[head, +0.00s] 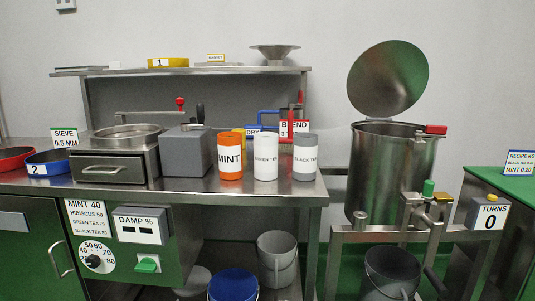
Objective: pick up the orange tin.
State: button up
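The orange tin (230,172) has a white band reading MINT. It stands upright near the front edge of the steel bench (318,187). A white tin labelled GREEN TEA (266,174) stands close to its right, and a grey tin labelled BLACK TEA (305,175) stands further right. A grey box (186,155) stands just to its left. A yellow object (251,130) shows partly behind the tins. My gripper does not show in the head view.
A steel sieve unit (110,167) and red (12,152) and blue (52,170) pans are on the left. A shelf (185,71) runs above the bench's back. A steel drum (385,180) with raised lid (388,78) stands right. Buckets (277,243) are below.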

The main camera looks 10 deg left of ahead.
aim_at(230, 144)
jog(key=i, duration=0.45)
jog(key=u, duration=2.45)
